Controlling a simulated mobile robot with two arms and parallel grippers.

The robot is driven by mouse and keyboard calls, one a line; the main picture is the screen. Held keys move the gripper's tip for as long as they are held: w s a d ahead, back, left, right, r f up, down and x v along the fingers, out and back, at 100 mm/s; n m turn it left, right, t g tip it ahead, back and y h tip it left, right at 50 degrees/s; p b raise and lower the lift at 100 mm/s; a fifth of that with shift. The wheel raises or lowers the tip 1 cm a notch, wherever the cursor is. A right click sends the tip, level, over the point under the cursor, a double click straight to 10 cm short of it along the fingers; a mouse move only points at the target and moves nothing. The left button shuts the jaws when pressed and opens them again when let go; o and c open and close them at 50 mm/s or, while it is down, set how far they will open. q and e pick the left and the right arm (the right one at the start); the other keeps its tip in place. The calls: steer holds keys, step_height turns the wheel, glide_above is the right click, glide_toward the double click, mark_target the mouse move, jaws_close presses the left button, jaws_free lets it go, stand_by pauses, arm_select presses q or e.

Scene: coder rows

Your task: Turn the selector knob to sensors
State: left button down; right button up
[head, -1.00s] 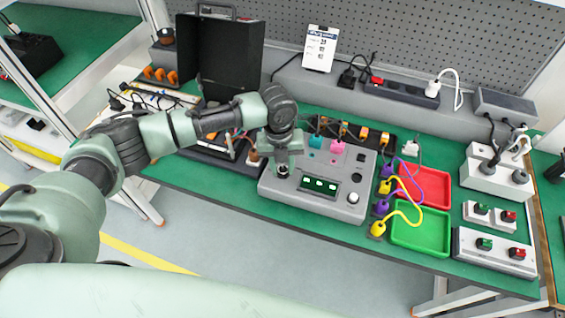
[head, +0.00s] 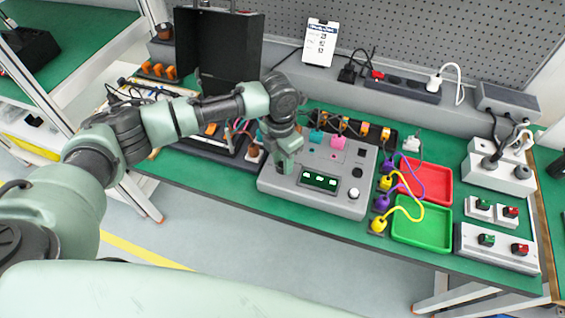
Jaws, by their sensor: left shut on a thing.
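The grey control box (head: 330,203) stands on the green bench in the middle of the head view. It has a small dark display (head: 319,181) with lit green-white marks and a white round knob (head: 354,192) at its right. My left gripper (head: 281,168) comes down on the left part of the box's top, left of the display. It is shut on the selector knob, which the fingers almost wholly hide. I cannot read which position the knob points to. My right gripper is out of view.
Pink (head: 338,141) and teal (head: 315,136) plugs stand at the box's back. Yellow (head: 378,224) and purple plugs with cables lie right of it, by a red tray (head: 440,182) and a green tray (head: 446,243). An open black case (head: 217,50) stands behind my left arm.

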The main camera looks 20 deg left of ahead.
arm_select(q)
steer(key=shift+f+m+b, duration=0.2)
steer(key=shift+m+b, duration=0.6)
steer(key=shift+b, duration=0.3)
steer(key=shift+r+m+b, duration=0.2)
steer(key=shift+m+b, duration=0.2)
steer(key=shift+b, duration=0.05)
steer(key=c, duration=1.1)
jaws_free()
steer(key=shift+o, duration=0.2)
step_height(320, 180, up, 8)
steer(key=shift+w+a+f+b, duration=0.1)
steer(key=shift+w+a+b, duration=0.05)
steer(key=shift+b, duration=0.4)
